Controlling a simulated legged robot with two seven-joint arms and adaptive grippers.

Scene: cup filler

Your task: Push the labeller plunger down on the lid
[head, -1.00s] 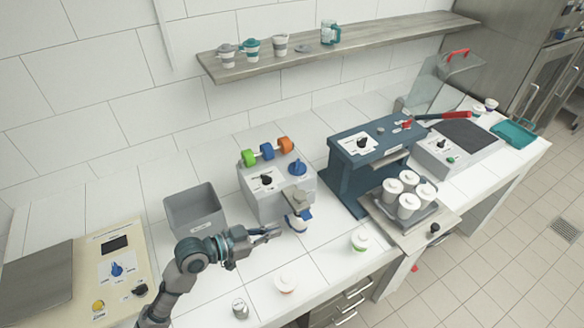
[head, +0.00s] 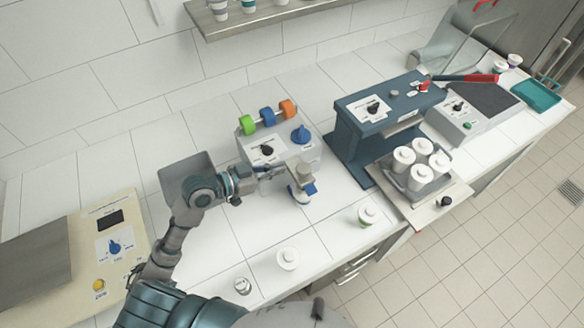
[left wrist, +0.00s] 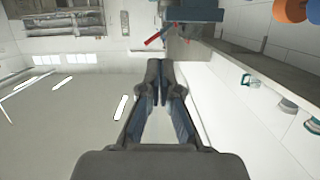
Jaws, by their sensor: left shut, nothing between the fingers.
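The labeller (head: 275,150) is a grey box with green, blue and orange rolls on top and a blue knob. At its front right is a grey-beige plunger head (head: 304,172) with blue parts under it. A pale round piece shows at its bottom; I cannot tell whether it is the lid. My left gripper (head: 277,171) is shut and empty, at the labeller's front, just left of the plunger's upper part. I cannot tell whether they touch. In the left wrist view the fingertips (left wrist: 163,66) meet. My right gripper is not in view.
A grey bin (head: 186,165) stands behind my left arm. A blue machine (head: 378,125) with a tray of white containers stands to the right. A green-marked cup (head: 368,214), a white cup (head: 288,258) and a small jar (head: 242,286) stand along the front counter.

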